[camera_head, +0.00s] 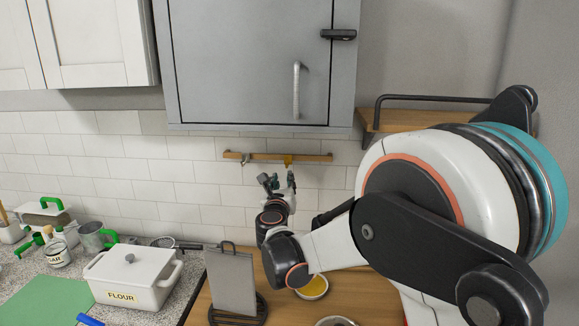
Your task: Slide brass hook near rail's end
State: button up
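A wooden rail (312,157) is fixed level on the white tiled wall below the grey cabinet. A small brass hook (288,160) hangs on it, right of the rail's middle and apart from its right end. A grey metal hook (245,159) hangs nearer the rail's left end. My gripper (277,179) points up at the wall just below the rail, its fingers spread apart with nothing seen between them. The right finger is just under the brass hook. Whether it touches the hook is too small to tell.
My arm covers much of the right side. A grey cabinet (245,65) hangs above the rail, and a wooden shelf (430,115) with a dark bar is at right. A grey board on a stand (231,282), a yellow-filled bowl (312,289) and a white flour box (130,278) stand below.

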aim_at(287, 164)
jog(key=w, duration=1.3)
jog(key=shift+d, duration=0.1)
grip_shut()
